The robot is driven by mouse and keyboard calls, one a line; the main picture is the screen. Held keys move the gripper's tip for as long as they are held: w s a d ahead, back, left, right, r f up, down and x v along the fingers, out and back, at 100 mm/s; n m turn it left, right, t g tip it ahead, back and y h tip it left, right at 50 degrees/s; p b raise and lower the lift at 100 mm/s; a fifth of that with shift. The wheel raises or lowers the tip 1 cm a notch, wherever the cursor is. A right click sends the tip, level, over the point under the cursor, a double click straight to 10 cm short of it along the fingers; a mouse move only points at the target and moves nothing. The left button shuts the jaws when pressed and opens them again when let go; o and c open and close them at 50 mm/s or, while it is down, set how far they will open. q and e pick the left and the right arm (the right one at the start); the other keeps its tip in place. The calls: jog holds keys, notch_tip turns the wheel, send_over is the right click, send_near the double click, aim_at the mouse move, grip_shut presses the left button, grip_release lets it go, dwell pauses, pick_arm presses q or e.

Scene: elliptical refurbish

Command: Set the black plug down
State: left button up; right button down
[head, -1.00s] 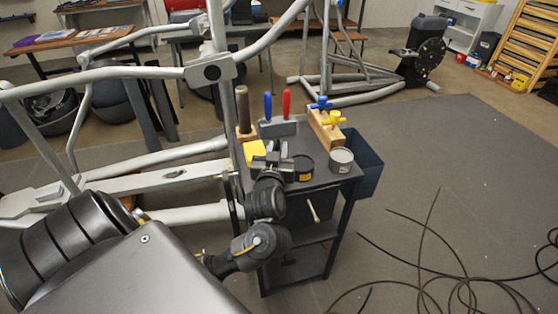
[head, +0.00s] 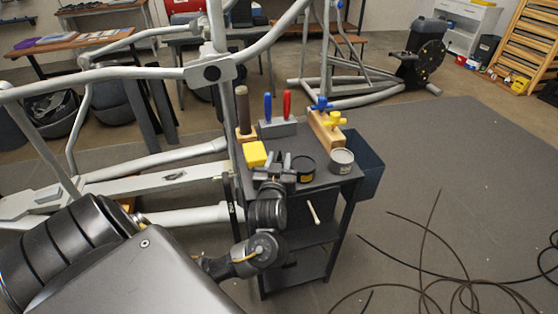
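My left gripper (head: 273,160) is over the front part of the dark cart top (head: 318,182), between a yellow block and a black round tin. Small dark parts show at its fingertips, but I cannot tell a black plug apart from the black fingers. Whether the fingers are open or shut is too small to tell. My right gripper is not in view.
The yellow block (head: 255,153), black tin (head: 304,168) and grey tin (head: 342,161) stand close around the gripper. Behind are a holder with blue and red handles (head: 277,127) and a wooden block with blue and yellow knobs (head: 325,127). Cables (head: 440,265) lie on the floor.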

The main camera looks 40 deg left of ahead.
pick_arm(q)
jog(key=shift+r, duration=0.1)
